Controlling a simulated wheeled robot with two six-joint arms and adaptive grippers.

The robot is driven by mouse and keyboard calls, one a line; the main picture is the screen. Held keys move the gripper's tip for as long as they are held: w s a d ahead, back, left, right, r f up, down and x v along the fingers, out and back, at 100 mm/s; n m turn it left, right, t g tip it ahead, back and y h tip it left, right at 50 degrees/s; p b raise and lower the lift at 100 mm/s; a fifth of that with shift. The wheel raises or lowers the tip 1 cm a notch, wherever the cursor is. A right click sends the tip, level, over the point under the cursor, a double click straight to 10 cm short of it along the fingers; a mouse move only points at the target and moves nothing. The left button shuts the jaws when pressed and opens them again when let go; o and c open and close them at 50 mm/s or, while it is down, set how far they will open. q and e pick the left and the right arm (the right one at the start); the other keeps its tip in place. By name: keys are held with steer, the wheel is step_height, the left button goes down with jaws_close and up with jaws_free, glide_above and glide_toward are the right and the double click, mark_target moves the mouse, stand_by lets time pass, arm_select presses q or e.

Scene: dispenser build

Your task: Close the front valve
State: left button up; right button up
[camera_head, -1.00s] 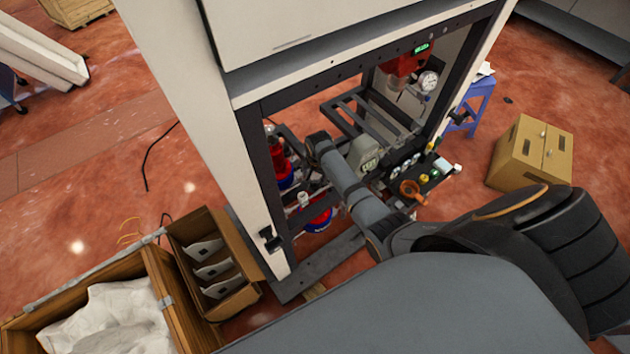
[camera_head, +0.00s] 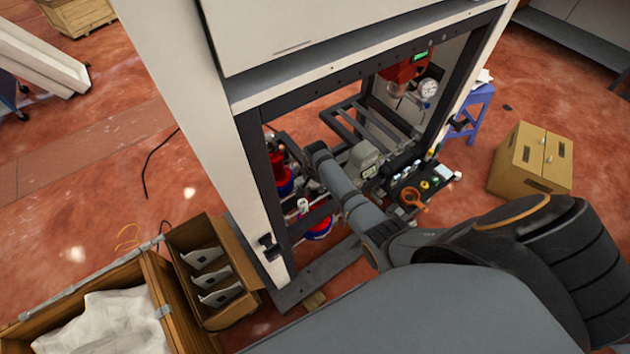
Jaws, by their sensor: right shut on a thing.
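The dispenser (camera_head: 250,190) is a white cabinet with a dark open frame. My right arm reaches from the lower right into its opening. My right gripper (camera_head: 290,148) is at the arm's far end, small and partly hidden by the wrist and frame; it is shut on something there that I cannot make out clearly. Red and blue fittings (camera_head: 281,170) show just below it, behind the front post. Another red and blue fitting (camera_head: 317,230) sits lower, partly behind the arm. I cannot tell which part is the front valve. My left gripper is out of view.
A red unit with a gauge (camera_head: 428,88) hangs inside at the right. An orange funnel (camera_head: 413,198) is on a tray of small parts. A cardboard box (camera_head: 531,160) and blue stool (camera_head: 478,108) stand right.

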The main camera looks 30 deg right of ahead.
steer(key=shift+m, duration=1)
steer(key=shift+r+m, duration=0.1)
steer(key=shift+m, duration=0.5)
steer(key=shift+m+g+h+p, duration=0.3)
steer(key=shift+m+h, duration=0.1)
steer(key=shift+m, duration=0.8)
steer(key=shift+m+g+h, duration=0.3)
steer(key=shift+m, duration=1.4)
